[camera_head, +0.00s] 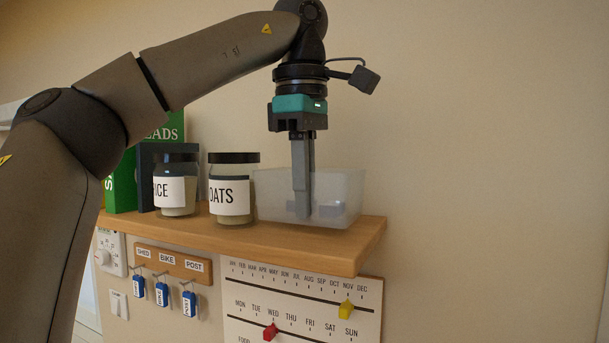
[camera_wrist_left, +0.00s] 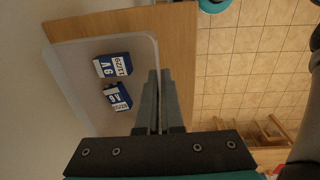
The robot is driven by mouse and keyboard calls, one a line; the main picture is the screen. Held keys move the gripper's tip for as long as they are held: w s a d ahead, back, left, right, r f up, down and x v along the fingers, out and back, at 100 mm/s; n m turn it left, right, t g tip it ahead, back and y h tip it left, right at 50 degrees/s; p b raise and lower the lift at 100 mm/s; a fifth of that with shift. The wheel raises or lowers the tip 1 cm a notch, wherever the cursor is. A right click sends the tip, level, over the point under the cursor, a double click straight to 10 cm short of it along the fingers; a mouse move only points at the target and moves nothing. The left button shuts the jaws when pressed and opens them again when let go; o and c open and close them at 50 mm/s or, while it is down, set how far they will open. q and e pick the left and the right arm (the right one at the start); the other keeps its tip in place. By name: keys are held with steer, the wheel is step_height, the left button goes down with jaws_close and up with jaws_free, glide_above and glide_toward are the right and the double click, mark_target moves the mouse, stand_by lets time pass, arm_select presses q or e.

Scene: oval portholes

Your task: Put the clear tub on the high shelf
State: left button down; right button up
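The clear tub (camera_head: 346,197) is a frosted see-through box at the right end of the high wooden shelf (camera_head: 310,244), and it appears to rest on the board. In the left wrist view the tub (camera_wrist_left: 72,72) holds two blue-and-white 9V battery boxes (camera_wrist_left: 112,65) (camera_wrist_left: 117,97). My left gripper (camera_head: 303,214) points straight down at the tub's near side. In the left wrist view its fingers (camera_wrist_left: 160,73) are close together with the tub's thin wall between them. My right gripper is in neither view.
The oats jar (camera_head: 230,188) stands just left of the tub, then the rice jar (camera_head: 177,185) and green books (camera_head: 122,184). Below the shelf hang a key rack (camera_head: 173,264) and a calendar board (camera_head: 300,303). The wrist view shows tiled floor (camera_wrist_left: 240,70) beyond the shelf edge.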

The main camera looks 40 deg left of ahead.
arm_select(q)
steer(key=shift+f, duration=0.2)
stand_by(0.3)
steer(key=shift+f+b, duration=0.35)
steer(key=shift+f, duration=0.2)
steer(key=c, duration=1)
jaws_free()
steer(key=shift+r, duration=0.1)
step_height(320, 180, up, 3)
steer(key=shift+s+f+p, duration=0.1)
steer(key=shift+p, duration=0.35)
steer(key=shift+s+d+r, duration=0.1)
steer(key=shift+s+r, duration=0.05)
steer(key=shift+r, duration=1)
steer(key=shift+s+r, duration=0.1)
steer(key=shift+r, duration=1)
